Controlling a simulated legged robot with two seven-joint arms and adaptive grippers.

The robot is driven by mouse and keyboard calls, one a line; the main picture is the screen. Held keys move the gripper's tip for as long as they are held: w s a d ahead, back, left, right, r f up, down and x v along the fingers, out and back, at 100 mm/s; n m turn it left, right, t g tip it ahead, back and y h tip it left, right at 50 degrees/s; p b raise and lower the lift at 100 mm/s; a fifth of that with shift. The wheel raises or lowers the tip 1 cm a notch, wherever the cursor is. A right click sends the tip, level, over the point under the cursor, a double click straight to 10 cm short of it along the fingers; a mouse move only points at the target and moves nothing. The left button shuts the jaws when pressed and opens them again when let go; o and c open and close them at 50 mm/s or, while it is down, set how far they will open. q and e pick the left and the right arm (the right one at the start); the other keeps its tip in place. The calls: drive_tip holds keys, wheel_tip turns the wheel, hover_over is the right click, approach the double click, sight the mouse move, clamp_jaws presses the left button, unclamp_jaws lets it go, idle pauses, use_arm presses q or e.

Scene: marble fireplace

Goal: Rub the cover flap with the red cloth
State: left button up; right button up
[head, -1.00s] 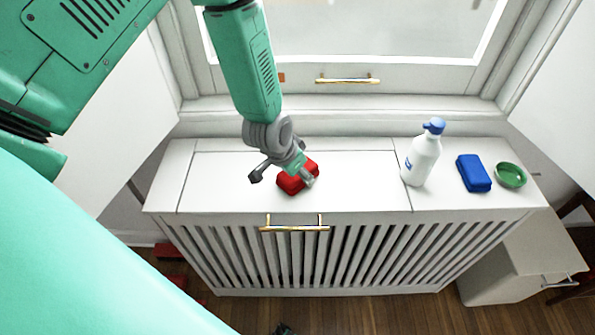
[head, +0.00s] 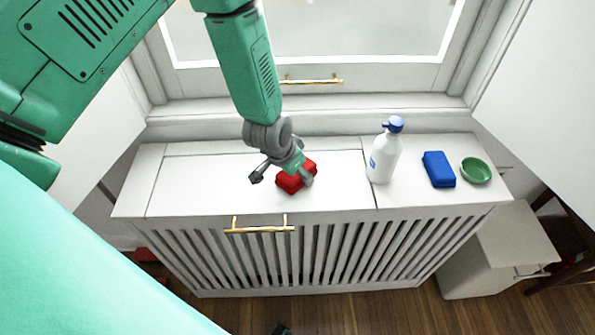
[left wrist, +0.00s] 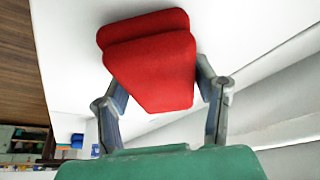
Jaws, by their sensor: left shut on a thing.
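The red cloth (head: 297,178) is a thick folded pad on the white cover flap (head: 210,190), right of the flap's middle. It looks to rest on the flap, though its underside is hidden. My left gripper (head: 283,177) is shut on the red cloth from above. In the left wrist view the red cloth (left wrist: 155,65) sits between the two grey fingers, against the white surface. The flap lies flat, with a gold handle (head: 259,230) at its front edge.
Right of the flap's seam stand a white pump bottle (head: 384,155) with a blue top, a blue folded cloth (head: 439,169) and a green bowl (head: 476,171). The window sill (head: 300,109) runs behind. The left part of the flap is clear.

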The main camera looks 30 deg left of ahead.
use_arm(q)
wheel_tip(320, 180, up, 2)
drive_tip(key=shift+w+r+p, duration=0.1)
drive_tip(key=shift+r+p, duration=0.15)
drive_tip(key=shift+p, duration=0.05)
drive_tip(key=shift+w+p+v, duration=0.2)
drive_tip(key=shift+p+v, duration=0.75)
drive_tip(key=shift+v, duration=0.15)
drive_tip(key=shift+a+r+p, duration=0.15)
drive_tip(key=shift+r+p, duration=0.5)
drive_tip(key=shift+r, duration=0.15)
drive_tip(key=shift+r+p, duration=0.55)
drive_tip(key=shift+r, duration=0.15)
drive_tip(key=shift+d+r, duration=0.3)
drive_tip(key=shift+r, duration=0.05)
drive_tip(key=shift+a+f, duration=0.1)
drive_tip(key=shift+a, duration=0.15)
